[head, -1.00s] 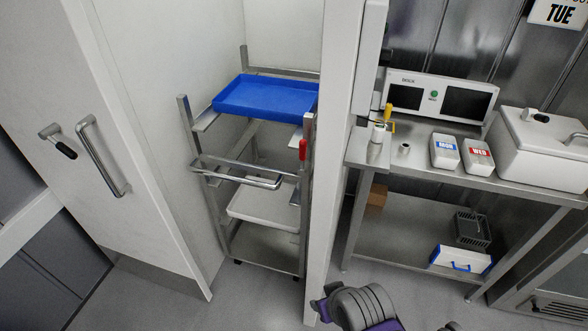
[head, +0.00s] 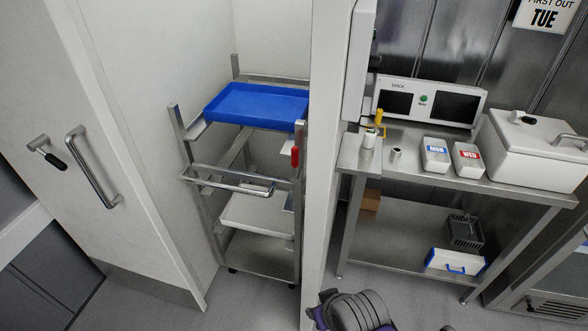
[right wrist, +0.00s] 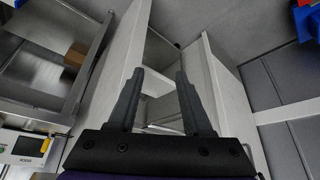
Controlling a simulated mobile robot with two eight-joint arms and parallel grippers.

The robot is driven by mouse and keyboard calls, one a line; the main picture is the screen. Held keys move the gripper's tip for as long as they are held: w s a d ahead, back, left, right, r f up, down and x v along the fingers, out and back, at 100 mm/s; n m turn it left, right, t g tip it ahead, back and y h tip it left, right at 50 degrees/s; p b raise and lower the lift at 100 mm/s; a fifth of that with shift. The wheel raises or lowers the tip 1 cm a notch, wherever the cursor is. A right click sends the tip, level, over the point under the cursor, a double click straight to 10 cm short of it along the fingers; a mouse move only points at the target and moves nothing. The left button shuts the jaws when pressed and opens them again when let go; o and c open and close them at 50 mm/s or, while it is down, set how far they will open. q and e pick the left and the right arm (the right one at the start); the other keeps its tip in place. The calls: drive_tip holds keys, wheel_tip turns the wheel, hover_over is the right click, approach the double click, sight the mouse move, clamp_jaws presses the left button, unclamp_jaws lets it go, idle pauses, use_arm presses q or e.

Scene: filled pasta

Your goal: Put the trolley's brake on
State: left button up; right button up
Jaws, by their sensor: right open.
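The metal trolley (head: 262,256) stands upright in a white-walled bay in the head view. A red lever grip (head: 295,157) hangs along its front right post, beside the push bar (head: 235,186). A blue tray (head: 258,104) lies on its top and a white tray (head: 255,215) lower down. My right gripper (right wrist: 160,72) is open and empty in the right wrist view, with pale panels behind its fingers. It is apart from the lever; the lever cannot be made out there. My left gripper is not in view.
A white door (head: 125,190) with handles stands open left of the bay. A white wall edge (head: 328,160) separates the bay from a steel table (head: 470,184) holding labelled tubs, a white box and a dock unit. The floor before the trolley is clear.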

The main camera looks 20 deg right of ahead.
drive_tip(key=shift+c, duration=1)
drive_tip(key=w+a, duration=0.1)
drive_tip(key=w, duration=0.1)
drive_tip(key=w+a+r+t+y, duration=0.1)
drive_tip(key=w, duration=0.1)
drive_tip(key=w+a+r+t+b, duration=0.1)
drive_tip(key=shift+w+a+r+m, duration=0.15)
drive_tip(key=shift+w+r+m, duration=0.05)
drive_tip(key=shift+w+m, duration=0.2)
clamp_jaws()
drive_tip(key=w+a+r+m+t+y+b, duration=0.1)
drive_tip(key=w+a+r+m+t+b, duration=0.1)
drive_tip(key=w+r+m+t, duration=0.5)
drive_tip(key=w+a+r+t+b, duration=0.2)
drive_tip(key=w+r, duration=0.4)
drive_tip(key=w, duration=0.4)
drive_tip(key=w+d+r+m+t+h+b, duration=0.1)
drive_tip(key=w+d+r+m+t+h, duration=0.1)
drive_tip(key=w+d+m+h, duration=0.55)
wheel_tip(320, 180, down, 6)
drive_tip(key=s+d+m+g+h+b, duration=0.1)
drive_tip(key=m+g+h, duration=0.4)
drive_tip(key=m, duration=0.6)
drive_tip(key=shift+s+d+r+h+b, duration=0.25)
drive_tip(key=shift+s+d+h+b, duration=0.15)
drive_tip(key=shift+d+h+b, duration=0.5)
drive_tip(key=shift+a+m+p, duration=0.15)
drive_tip(key=shift+m+p, duration=0.1)
drive_tip(key=shift+p, duration=0.05)
